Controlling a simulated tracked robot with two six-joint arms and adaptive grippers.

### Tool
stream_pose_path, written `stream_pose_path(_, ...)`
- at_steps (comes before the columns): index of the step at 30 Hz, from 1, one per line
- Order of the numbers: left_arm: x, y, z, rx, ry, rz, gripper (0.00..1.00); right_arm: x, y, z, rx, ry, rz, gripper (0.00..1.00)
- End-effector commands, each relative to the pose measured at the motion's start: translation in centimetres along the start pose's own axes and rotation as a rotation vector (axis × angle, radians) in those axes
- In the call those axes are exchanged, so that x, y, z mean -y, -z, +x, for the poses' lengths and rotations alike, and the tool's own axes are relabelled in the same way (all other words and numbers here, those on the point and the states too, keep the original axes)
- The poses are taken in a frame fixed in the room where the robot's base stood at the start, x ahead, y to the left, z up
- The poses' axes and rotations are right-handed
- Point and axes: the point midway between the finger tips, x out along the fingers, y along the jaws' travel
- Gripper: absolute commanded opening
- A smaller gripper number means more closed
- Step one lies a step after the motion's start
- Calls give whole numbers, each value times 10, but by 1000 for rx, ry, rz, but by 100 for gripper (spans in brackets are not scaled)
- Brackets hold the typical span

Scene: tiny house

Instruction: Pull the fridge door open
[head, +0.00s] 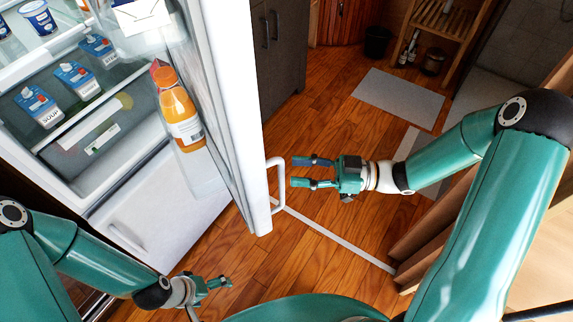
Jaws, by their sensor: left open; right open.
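The fridge (150,215) stands at the left with its white door (232,100) swung wide open, edge toward me. The door's white bar handle (279,185) faces right. My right gripper (301,172) is open and empty, with its fingers pointing left at the handle and a small gap between them in the picture. My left gripper (222,283) is at the bottom, below the fridge's lower drawer front, and holds nothing that I can see.
An orange juice bottle (180,110) and a carton stand in the door shelf. Cartons and tubs sit on the fridge shelves. A dark cabinet (280,50) is behind the door. Grey mats (399,98) lie on the wooden floor, and a wooden rack (440,25) stands at the back right.

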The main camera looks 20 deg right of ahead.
Motion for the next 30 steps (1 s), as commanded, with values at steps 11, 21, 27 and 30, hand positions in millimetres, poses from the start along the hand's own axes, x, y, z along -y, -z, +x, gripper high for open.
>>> stream_pose_path(11,-2,0,-4,0,0,0,96,0,0,45,-1,0,0,41)
stream_pose_path(21,-2,0,-4,0,0,0,96,0,0,47,0,-2,-1,38)
stream_pose_path(27,-2,0,-4,0,0,0,96,-1,0,47,0,-2,-1,5)
stream_pose_path(30,-2,0,-4,0,0,0,96,-1,0,46,0,-3,-1,0)
